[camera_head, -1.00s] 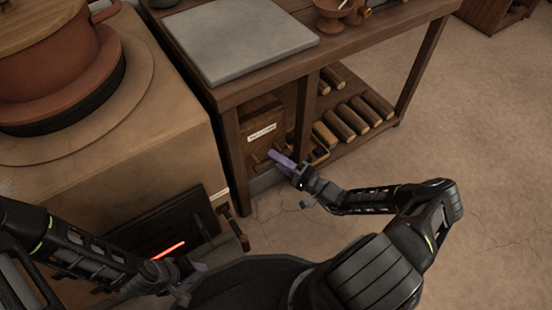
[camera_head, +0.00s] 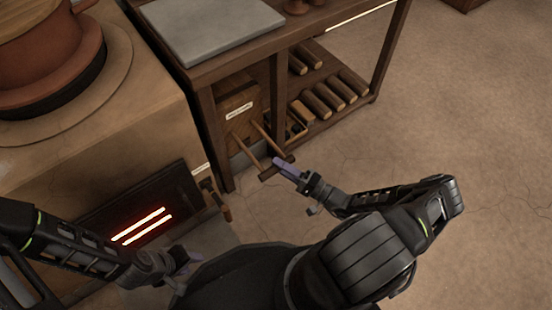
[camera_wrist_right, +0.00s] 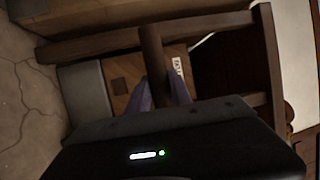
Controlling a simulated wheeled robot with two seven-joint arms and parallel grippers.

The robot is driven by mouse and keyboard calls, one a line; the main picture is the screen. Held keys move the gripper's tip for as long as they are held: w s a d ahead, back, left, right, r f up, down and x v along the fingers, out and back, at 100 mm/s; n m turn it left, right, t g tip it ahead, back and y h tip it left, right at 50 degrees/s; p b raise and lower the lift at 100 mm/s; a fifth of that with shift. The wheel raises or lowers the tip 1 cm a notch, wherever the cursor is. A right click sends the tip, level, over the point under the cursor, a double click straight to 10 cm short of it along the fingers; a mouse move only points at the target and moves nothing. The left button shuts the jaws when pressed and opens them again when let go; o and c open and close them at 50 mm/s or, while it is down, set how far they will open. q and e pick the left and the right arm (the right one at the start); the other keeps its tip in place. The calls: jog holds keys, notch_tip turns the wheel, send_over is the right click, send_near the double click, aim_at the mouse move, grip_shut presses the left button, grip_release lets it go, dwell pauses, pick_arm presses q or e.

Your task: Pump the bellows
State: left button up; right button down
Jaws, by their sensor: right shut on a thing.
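The bellows (camera_head: 238,100) is a wooden box with a white label, under the workbench. Two wooden rods stick out of its front to a short wooden crossbar handle (camera_head: 267,173). My right gripper (camera_head: 283,166) is shut on this handle, which stands well out from the box. In the right wrist view, the dark bar of the handle (camera_wrist_right: 152,55) runs between the purple fingers (camera_wrist_right: 158,93). My left gripper (camera_head: 182,264) is low at the left, in front of the stove and away from the bellows; its finger gap is unclear.
The stove (camera_head: 150,105) at left carries a large brown pot (camera_head: 55,60). Two bright slots glow in its dark door (camera_head: 142,225). The workbench (camera_head: 205,70) bears a grey slab (camera_head: 215,25); several logs (camera_head: 325,98) lie on its lower shelf. Floor at right is clear.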

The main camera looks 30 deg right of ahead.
jog(key=c, duration=1.2)
grip_release()
jog(key=shift+o, duration=0.2)
jog(key=p+v, duration=0.1)
jog(key=v, duration=0.6)
jog(key=shift+s+d, duration=0.15)
jog(key=shift+s, duration=0.15)
jog(key=shift+f, duration=0.1)
